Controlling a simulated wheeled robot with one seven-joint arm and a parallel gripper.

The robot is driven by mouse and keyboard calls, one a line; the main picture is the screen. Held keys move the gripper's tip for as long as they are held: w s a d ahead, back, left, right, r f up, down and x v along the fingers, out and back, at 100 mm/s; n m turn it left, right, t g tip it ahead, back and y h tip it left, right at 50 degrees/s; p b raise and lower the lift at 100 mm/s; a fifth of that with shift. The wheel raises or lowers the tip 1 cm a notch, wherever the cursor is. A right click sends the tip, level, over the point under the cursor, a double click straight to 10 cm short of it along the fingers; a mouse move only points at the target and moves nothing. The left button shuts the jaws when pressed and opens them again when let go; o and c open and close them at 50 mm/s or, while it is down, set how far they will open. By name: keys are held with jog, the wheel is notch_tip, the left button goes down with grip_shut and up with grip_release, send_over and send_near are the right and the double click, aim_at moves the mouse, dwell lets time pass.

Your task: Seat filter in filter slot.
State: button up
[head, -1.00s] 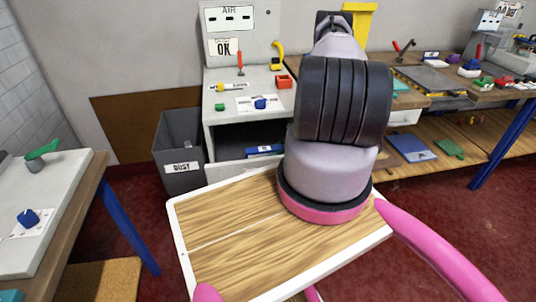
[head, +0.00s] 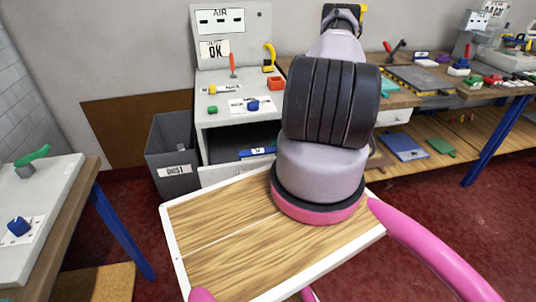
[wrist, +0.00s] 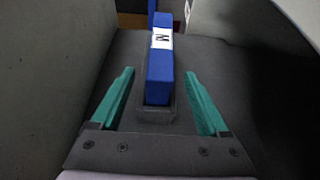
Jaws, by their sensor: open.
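The blue filter (wrist: 160,75) with a white label marked M lies lengthwise in the wrist view. Its near end is at a dark rectangular rim (wrist: 158,115) on the grey floor, which looks like the filter slot; I cannot tell how deep it sits. My gripper (wrist: 159,73) is open, with one green finger on each side of the filter and a gap on both sides. In the head view the blue filter (head: 257,152) shows in the open bay of the grey cabinet (head: 226,130). My gripper is hidden behind my arm there.
Pale walls stand close on both sides in the wrist view. A grey dust bin (head: 172,160) stands left of the cabinet. A bench (head: 410,95) with tools runs to the right, and another table (head: 45,190) stands at left.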

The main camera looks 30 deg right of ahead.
jog(key=shift+v, duration=1.4)
